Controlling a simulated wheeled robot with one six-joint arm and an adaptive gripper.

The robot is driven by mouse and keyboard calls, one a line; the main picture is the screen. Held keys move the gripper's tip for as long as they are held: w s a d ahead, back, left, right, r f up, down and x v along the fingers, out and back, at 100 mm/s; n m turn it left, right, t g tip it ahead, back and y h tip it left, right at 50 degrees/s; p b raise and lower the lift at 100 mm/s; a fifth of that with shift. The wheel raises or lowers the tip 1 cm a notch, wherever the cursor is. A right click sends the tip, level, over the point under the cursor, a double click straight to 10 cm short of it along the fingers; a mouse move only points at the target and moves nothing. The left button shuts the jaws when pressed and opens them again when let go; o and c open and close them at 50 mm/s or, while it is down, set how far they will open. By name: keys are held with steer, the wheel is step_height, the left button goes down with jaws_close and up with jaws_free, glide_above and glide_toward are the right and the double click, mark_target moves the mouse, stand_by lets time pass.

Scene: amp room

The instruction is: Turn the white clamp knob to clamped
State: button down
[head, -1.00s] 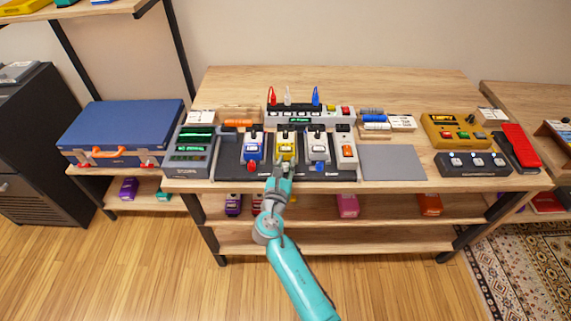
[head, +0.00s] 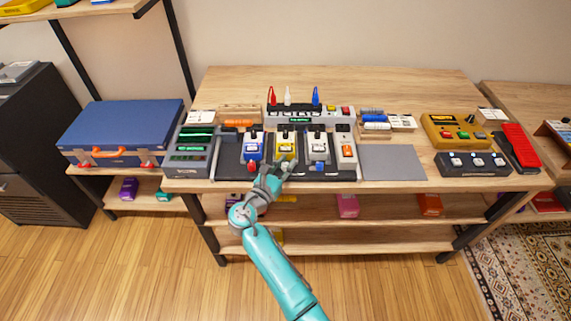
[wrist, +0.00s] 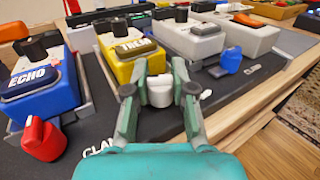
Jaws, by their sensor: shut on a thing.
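The white clamp knob (wrist: 160,92) sits on the front of the black board (wrist: 108,118), in front of the yellow pedal (wrist: 124,54). My gripper (wrist: 158,98) is shut on the knob, one finger on each side of it, in the wrist view. In the head view my gripper (head: 280,172) is at the front edge of the board, below the yellow pedal (head: 286,147), and it hides the knob there. Part of a word printed on the board shows left of the gripper; the rest is covered.
A red knob (wrist: 45,138) stands left, before the blue ECHO pedal (wrist: 40,84). A blue knob (wrist: 230,62) stands right, before the white pedal (wrist: 195,40). A flat grey plate (head: 392,163) lies right of the board. A lower shelf runs beneath the table.

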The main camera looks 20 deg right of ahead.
steer(key=c, duration=1)
jaws_free()
steer(key=shift+o, duration=0.2)
steer(key=shift+t, duration=0.3)
